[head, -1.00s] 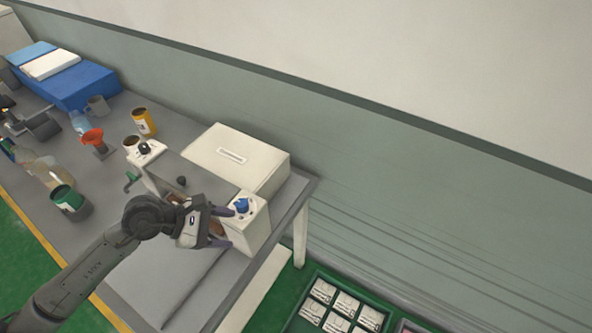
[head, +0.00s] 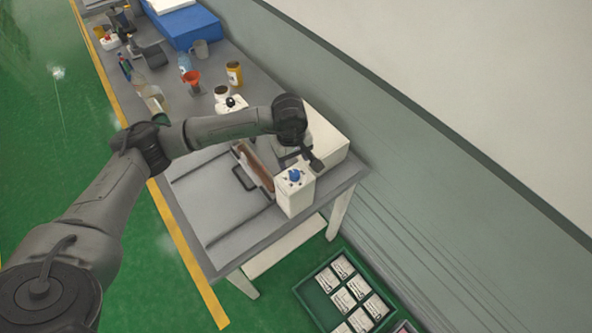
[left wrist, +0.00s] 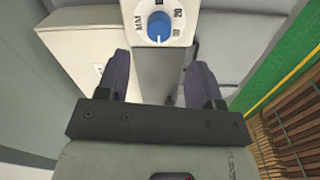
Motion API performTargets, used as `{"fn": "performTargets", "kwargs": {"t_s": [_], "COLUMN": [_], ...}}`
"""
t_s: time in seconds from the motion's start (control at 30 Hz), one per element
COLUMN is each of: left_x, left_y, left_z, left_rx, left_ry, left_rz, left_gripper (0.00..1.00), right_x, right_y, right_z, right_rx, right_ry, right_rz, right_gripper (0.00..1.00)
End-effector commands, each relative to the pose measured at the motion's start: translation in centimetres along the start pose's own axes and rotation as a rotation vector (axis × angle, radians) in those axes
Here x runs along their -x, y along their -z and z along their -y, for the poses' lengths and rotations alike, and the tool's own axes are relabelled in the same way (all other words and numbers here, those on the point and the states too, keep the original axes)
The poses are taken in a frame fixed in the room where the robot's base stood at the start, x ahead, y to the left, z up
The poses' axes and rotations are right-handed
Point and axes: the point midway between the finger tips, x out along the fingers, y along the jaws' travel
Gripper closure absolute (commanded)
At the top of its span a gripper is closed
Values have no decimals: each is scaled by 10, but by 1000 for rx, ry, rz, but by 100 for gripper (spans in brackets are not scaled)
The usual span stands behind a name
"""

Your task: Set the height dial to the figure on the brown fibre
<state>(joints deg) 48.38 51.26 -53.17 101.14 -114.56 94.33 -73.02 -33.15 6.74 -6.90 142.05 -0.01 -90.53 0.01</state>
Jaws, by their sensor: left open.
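The blue height dial (head: 295,175) is on top of a white box at the right end of the machine on the bench. In the left wrist view the dial (left wrist: 159,27) shows a white pointer mark and a ring with MM and small figures, partly cut off by the top edge. Brown fibre (head: 257,166) lies in the machine's trough; I cannot read a figure on it. My left gripper (head: 308,160) is open beside and above the dial. In the wrist view its fingers stand apart, short of the dial, with nothing between them. My right gripper is not in view.
A white box (head: 327,138) stands behind the trough, close to my left gripper. A black handle (head: 243,180) is in front of the trough. Cups, an orange funnel (head: 191,78) and bottles stand farther along the bench. A green tray (head: 312,284) of white labelled pieces is below, right.

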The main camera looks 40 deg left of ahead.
Motion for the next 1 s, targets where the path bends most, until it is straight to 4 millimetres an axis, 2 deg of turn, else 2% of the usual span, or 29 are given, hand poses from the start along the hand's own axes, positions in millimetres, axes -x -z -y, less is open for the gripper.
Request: {"fn": "performTargets", "kwargs": {"t_s": [0.2,0.43,0.67,0.97,1.0], "left_x": [-39,-66,-78,-79,-79], "left_y": [-1,0,0,0,0], "left_z": [0,0,0,0,0], "left_rx": [1,1,1,1,1], "left_ry": [2,0,-1,-2,-2], "left_rz": [3,2,1,1,1], "left_gripper": [39,39,39,39,42], "right_x": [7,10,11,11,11], "right_y": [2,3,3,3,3], "right_z": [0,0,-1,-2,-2], "right_rx": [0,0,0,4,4], "right_ry": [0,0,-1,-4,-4], "right_rz": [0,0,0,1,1], "right_gripper": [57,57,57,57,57]}}
